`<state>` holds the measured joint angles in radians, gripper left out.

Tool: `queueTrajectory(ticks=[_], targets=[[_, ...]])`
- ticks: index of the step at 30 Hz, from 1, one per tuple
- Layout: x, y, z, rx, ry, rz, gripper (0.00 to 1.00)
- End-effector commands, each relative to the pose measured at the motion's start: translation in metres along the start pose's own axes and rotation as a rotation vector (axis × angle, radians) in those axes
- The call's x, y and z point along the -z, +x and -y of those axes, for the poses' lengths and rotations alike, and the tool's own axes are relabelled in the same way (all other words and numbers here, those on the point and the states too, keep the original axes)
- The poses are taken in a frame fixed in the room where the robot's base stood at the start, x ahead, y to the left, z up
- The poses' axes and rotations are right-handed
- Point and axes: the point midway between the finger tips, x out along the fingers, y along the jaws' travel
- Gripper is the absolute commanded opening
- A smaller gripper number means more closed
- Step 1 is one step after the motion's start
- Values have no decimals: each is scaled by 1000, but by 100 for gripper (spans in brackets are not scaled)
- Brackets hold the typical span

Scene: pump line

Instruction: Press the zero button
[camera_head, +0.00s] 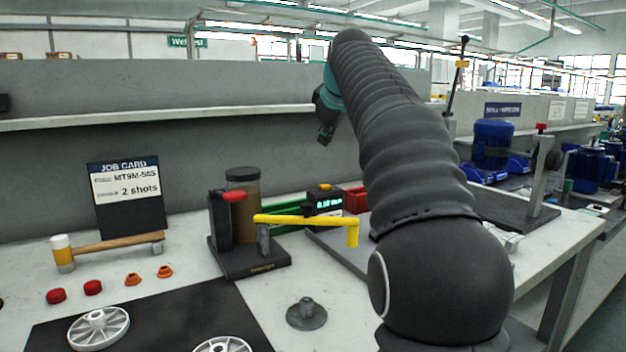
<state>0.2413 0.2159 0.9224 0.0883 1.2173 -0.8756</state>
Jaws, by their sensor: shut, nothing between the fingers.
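A small dark box with a lit digital display (328,202) stands on the bench behind a yellow lever; its reading is too small to read surely. An orange-yellow button (325,187) sits on top of it. I cannot read a label that marks it as the zero button. My gripper (325,139) points down, shut and empty, in the air above the box in the picture. It does not touch the button. My arm crosses the right middle of the view and hides part of the bench.
A black dispenser stand (245,257) with a brown-filled jar (243,190) and yellow lever (300,220) stands in front of the box. A red bin (356,199) is beside it. A hammer (110,246), job card (125,190) and grey cone (306,314) lie or stand nearby.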

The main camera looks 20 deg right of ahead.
Motion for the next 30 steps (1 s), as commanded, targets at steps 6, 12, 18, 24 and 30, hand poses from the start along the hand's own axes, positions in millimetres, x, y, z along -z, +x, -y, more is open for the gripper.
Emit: queueTrajectory(ticks=[6,12,18,24,30], targets=[[3,2,-10,-9,-21,-5,0],[3,2,-10,-9,-21,-5,0],[0,6,-7,-8,-20,-4,0],[-11,20,4,-7,-20,-3,0],[-26,43,19,-9,-20,-5,0]])
